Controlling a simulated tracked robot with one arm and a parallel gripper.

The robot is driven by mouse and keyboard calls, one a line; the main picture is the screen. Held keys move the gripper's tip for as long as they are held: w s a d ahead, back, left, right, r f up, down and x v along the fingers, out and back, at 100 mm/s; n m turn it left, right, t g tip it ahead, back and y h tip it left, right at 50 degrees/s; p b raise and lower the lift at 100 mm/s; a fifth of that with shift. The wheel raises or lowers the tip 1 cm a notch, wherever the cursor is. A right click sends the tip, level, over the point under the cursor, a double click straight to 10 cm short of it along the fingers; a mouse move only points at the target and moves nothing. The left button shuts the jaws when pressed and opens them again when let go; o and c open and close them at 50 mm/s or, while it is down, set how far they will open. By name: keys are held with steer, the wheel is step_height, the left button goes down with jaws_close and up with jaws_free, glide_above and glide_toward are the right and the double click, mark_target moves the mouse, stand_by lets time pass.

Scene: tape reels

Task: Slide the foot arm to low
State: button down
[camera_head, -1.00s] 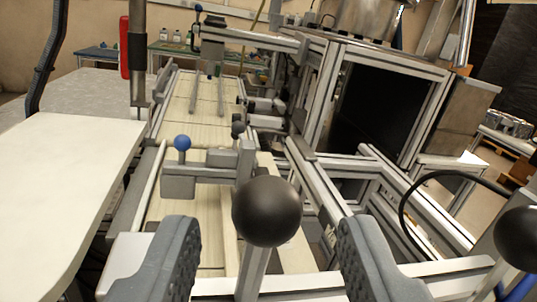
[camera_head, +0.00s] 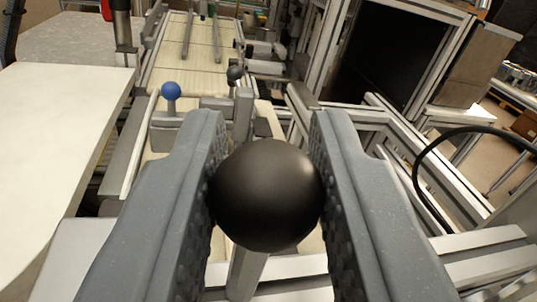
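A black ball knob (camera_head: 267,195) on a grey metal lever (camera_head: 246,274) sits in the lower middle of the head view. I take this lever to be the foot arm; no label shows. My gripper (camera_head: 267,180) has its two grey ridged fingers on either side of the ball. Both fingers appear to touch the ball at its left and right sides. The lower end of the lever is hidden below the picture. No mark for the low position can be made out.
A blue ball knob (camera_head: 171,91) stands on a metal block behind the left finger. A white tabletop (camera_head: 50,150) lies at the left. Aluminium frame rails and a black cable (camera_head: 425,180) are at the right. A wooden slatted bed (camera_head: 185,70) runs away behind the knob.

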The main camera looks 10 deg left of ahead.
mark_target(247, 287)
steer(key=shift+f+b, duration=1.15)
steer(key=shift+f, duration=0.9)
steer(key=c, duration=1.2)
jaws_free()
steer(key=shift+c, duration=0.2)
steer(key=shift+r, duration=0.1)
steer(key=b+v, duration=0.1)
steer(key=v, duration=1.3)
steer(key=shift+w, duration=0.1)
